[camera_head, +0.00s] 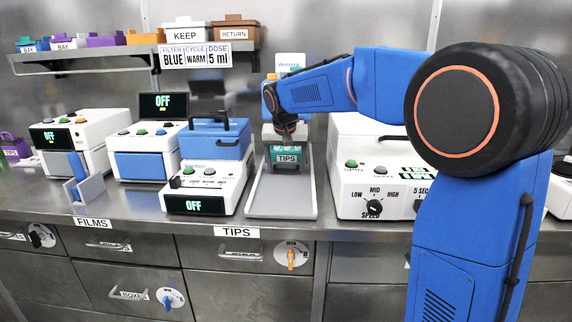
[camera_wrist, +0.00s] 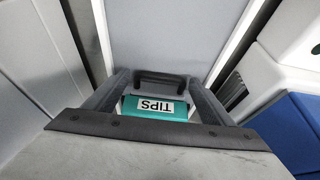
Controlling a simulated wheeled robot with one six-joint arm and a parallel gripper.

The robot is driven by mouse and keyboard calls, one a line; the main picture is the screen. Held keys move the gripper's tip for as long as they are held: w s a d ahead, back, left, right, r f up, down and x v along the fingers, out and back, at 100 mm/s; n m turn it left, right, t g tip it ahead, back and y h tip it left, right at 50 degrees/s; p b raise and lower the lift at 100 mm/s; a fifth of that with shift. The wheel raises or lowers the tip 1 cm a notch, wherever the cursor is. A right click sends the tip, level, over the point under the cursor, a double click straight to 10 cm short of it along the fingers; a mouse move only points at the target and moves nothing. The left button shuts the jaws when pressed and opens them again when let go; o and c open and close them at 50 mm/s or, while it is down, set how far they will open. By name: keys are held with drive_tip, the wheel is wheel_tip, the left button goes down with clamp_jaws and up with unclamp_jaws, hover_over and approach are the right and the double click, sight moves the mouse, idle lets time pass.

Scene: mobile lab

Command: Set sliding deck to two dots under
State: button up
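The sliding deck (camera_head: 283,195) is a long pale grey track running from the bench front to the back; its bed fills the upper middle of the wrist view (camera_wrist: 165,35). A teal box labelled TIPS (camera_head: 287,158) sits at the track's far part and shows in the wrist view (camera_wrist: 155,107). A black handle (camera_wrist: 160,77) stands beside it. My gripper (camera_head: 287,135) points down over this end, its grey fingers apart either side of handle and box in the wrist view. I cannot tell whether they touch anything. No dot marks are readable.
A white device with a blue lid (camera_head: 215,138) stands close left of the track. A white machine with knobs (camera_head: 372,180) stands close right. A shelf (camera_head: 130,55) holds several small boxes. Drawers (camera_head: 240,255) are below the bench.

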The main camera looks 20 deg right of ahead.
drive_tip(key=c, duration=1.1)
drive_tip(key=s, duration=0.2)
drive_tip(key=s+a, duration=0.1)
drive_tip(key=s, duration=0.1)
drive_tip(key=s+a, duration=0.1)
drive_tip(key=s, duration=0.1)
drive_tip(key=shift+s+r, duration=0.1)
drive_tip(key=shift+s, duration=0.15)
drive_tip(key=c, duration=0.6)
drive_tip(key=o, duration=0.8)
drive_tip(key=shift+w, duration=0.1)
drive_tip(key=o, duration=1.1)
drive_tip(key=v, duration=1.7)
drive_tip(key=shift+r, duration=0.1)
